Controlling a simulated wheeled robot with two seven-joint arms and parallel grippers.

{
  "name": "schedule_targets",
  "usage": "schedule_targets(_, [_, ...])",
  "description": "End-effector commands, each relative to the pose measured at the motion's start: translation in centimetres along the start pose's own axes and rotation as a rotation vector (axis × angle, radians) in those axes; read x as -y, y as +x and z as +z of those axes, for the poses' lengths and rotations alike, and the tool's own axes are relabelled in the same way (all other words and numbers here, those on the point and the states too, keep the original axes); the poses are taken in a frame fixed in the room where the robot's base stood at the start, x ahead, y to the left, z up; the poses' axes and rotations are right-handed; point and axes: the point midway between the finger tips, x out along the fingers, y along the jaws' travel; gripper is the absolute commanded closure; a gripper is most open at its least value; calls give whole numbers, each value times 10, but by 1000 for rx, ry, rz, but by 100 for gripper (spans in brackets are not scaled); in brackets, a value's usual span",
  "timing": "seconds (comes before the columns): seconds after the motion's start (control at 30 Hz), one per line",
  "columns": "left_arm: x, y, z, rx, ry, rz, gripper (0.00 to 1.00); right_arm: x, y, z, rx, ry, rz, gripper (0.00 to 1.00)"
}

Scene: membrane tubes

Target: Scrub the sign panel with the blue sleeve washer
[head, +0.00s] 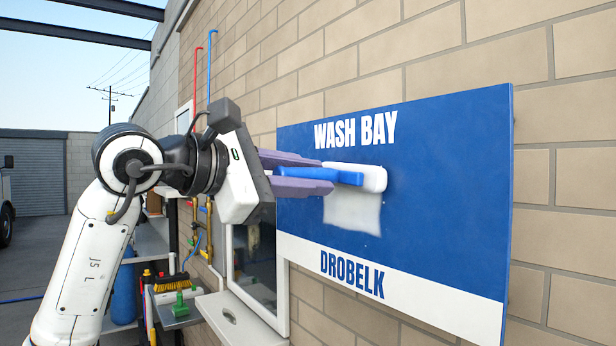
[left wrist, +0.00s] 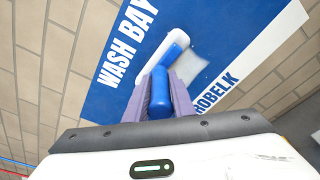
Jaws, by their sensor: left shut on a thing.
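The sign panel (head: 440,200) is fixed on the brick wall, blue with a white lower band, reading "WASH BAY" and "DROBELK". My left gripper (head: 325,175), with purple fingers, is shut on the blue handle (left wrist: 161,92) of the sleeve washer. The washer's white sleeve (head: 373,177) lies at the panel's face below "WASH BAY"; it seems to touch, but exact contact is hard to tell. A whitish patch (head: 352,212) shows on the blue just below the sleeve, and also in the left wrist view (left wrist: 187,68). My right gripper is not in view.
A window (head: 254,262) with a ledge (head: 240,322) is left of the panel, below my arm. A shelf with a yellow brush (head: 172,284) and a green-handled tool (head: 180,305) stands further left. Red and blue pipes (head: 210,65) run up the wall. Wall right of the panel is bare.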

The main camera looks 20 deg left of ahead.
Motion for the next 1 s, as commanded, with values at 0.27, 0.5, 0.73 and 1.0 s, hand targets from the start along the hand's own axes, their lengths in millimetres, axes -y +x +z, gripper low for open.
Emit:
schedule_targets(0.27, [4,1,-3,2,1,1,96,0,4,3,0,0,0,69])
schedule_targets(0.5, [17,2,-15,0,1,1,96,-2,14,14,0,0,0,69])
schedule_targets(0.73, [26,3,-22,1,0,0,96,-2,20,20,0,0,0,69])
schedule_targets(1.0, [25,3,-21,1,0,0,96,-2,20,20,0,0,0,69])
